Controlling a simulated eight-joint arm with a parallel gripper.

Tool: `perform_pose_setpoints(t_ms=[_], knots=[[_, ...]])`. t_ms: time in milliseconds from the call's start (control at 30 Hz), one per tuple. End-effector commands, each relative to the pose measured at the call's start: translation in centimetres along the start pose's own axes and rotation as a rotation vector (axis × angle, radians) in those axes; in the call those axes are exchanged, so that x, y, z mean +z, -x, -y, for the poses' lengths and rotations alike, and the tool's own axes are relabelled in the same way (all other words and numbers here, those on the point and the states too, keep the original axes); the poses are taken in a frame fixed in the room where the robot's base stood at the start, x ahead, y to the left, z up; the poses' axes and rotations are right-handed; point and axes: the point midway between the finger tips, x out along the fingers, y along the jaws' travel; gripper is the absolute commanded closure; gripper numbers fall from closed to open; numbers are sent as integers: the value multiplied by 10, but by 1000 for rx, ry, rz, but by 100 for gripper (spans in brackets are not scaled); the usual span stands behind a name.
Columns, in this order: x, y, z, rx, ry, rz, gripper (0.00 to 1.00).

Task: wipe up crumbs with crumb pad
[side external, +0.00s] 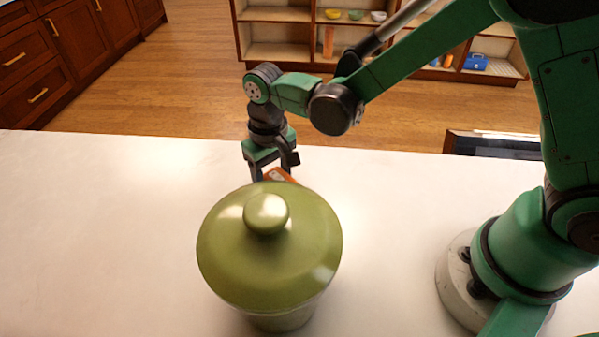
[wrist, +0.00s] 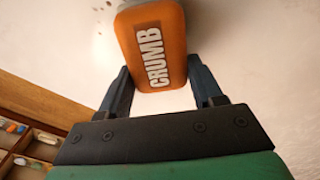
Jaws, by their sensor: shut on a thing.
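The crumb pad (wrist: 152,45) is an orange block with a white label reading CRUMB. My gripper (wrist: 160,82) is shut on it, with one dark finger on each side of the pad. In the side external view my gripper (side external: 270,168) points down at the white counter, behind a green lidded pot. Only a small orange part of the pad (side external: 281,175) shows there; the pot hides the rest. A few faint specks, possibly crumbs (wrist: 97,8), lie on the counter by the pad's upper left in the wrist view. Whether the pad touches the counter is unclear.
The large green lidded pot (side external: 270,255) stands on the white counter (side external: 110,230), close in front of my gripper. The counter left of the pot is clear. A dark-framed object (side external: 490,143) is at the counter's far edge. Shelves (side external: 290,30) stand across the floor.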

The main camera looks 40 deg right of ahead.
Motion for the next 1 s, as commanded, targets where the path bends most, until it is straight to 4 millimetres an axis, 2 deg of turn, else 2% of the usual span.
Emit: perform_pose_setpoints(t_ms=[1000], knots=[[68, -1, -65, 0, -2, 0, 90]])
